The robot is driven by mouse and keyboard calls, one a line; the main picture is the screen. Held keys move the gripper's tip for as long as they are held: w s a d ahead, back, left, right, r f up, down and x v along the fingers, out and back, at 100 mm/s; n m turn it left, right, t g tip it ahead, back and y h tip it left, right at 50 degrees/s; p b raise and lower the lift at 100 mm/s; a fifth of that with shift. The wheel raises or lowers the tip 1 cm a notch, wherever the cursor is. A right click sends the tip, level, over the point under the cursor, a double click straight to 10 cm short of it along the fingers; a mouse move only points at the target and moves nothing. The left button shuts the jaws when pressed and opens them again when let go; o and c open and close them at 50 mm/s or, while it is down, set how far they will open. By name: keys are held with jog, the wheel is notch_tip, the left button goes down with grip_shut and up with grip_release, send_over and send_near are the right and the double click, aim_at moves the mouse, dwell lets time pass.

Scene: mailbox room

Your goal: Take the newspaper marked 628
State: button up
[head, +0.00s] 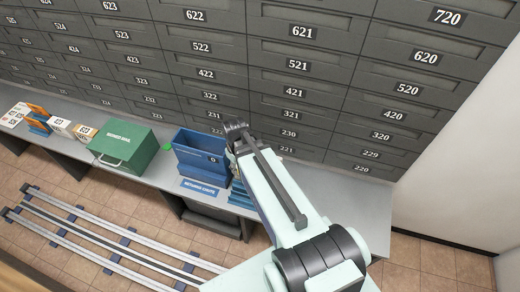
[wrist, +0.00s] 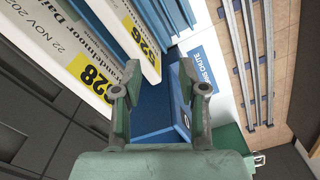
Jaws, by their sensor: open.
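In the wrist view a white newspaper (wrist: 62,28) dated 22 NOV carries a yellow label ending in 28; its first digit is hard to read, 6 or 8. It lies left of my gripper (wrist: 160,88). A second newspaper (wrist: 122,22), with a yellow label that looks like 526, is beside it, between blue rack panels (wrist: 104,33). In the head view my gripper (head: 238,138) is over the counter by the blue rack (head: 240,192), and my arm hides part of the rack.
A blue bin (head: 201,160) with a returns chute sign (head: 201,188) stands just left of my gripper. A green box (head: 125,148) and several parcels (head: 60,126) are further left. Numbered lockers (head: 295,90) rise behind. The counter (head: 345,200) is clear at right.

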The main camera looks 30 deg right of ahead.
jog(key=d+r+n, duration=0.1)
jog(key=d, duration=0.2)
jog(key=w+d+r+n, duration=0.1)
jog(key=d+r+n, duration=0.1)
jog(key=d, duration=0.1)
jog(key=w+d+r+n, duration=0.1)
jog(key=d, duration=0.2)
jog(key=shift+w+d+r+n, duration=0.2)
jog(key=shift+d+r+n, duration=0.1)
jog(key=shift+r+n, duration=0.1)
jog(key=shift+d+r+n, duration=0.15)
jog(key=shift+d+n, duration=0.15)
jog(key=shift+d, duration=0.15)
jog(key=shift+f+b, duration=2.3)
jog(key=shift+f, duration=1.15)
grip_shut()
jog(key=shift+r, duration=0.15)
jog(key=shift+r+p, duration=1.7)
jog(key=shift+r, duration=0.7)
